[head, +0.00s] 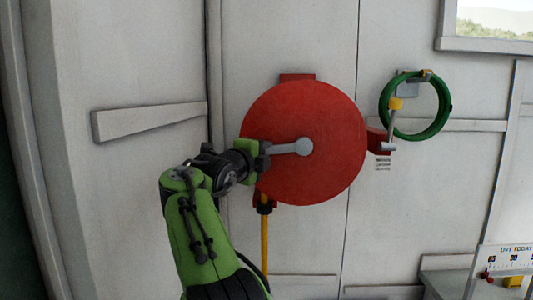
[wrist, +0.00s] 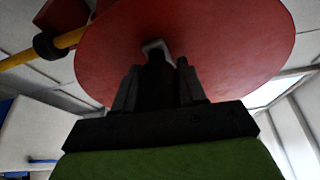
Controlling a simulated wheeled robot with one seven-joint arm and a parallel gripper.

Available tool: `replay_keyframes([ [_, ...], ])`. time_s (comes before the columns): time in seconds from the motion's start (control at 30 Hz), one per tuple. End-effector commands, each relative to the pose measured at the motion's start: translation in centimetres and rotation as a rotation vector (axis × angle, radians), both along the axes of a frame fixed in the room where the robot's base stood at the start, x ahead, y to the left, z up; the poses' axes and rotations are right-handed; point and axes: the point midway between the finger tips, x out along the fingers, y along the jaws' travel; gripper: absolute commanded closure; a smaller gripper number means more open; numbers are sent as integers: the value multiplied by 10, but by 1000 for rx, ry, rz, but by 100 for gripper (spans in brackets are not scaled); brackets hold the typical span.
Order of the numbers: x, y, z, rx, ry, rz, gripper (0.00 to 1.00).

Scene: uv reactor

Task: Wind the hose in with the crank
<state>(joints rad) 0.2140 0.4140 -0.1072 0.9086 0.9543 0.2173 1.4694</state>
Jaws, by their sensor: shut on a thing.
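A round red hose reel (head: 322,172) is mounted on the pale wall panel. A grey crank (head: 290,148) runs from the hub at its centre out to the left. My gripper (head: 262,160) is at the crank's outer end, left of the hub, and is shut on it. The handle itself is hidden by the fingers. In the wrist view, my gripper (wrist: 156,85) stands in front of the red disc (wrist: 225,45), with a bit of pale crank metal above the fingers. A yellow hose (head: 264,240) hangs straight down from a red outlet at the reel's lower left.
A green hose coil (head: 441,105) hangs on a wall bracket to the right. A small red box (head: 378,141) with a lever (head: 392,130) sits at the reel's right edge. A bench (head: 445,275) with a sign stands lower right.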

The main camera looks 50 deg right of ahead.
Motion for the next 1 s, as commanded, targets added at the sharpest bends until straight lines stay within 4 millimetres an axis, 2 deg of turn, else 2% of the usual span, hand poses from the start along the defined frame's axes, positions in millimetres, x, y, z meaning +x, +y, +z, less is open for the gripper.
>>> replay_keyframes([
  [0.03, 0, 1, 11, 11, -29, 3, 100],
  [0.23, 0, 0, 20, 72, -101, 2, 100],
  [0.9, -2, 0, 23, 113, -147, -3, 100],
  [0.93, -2, 0, 23, 113, -147, -3, 58],
  [1.0, -2, 0, 23, 114, -147, -2, 47],
])
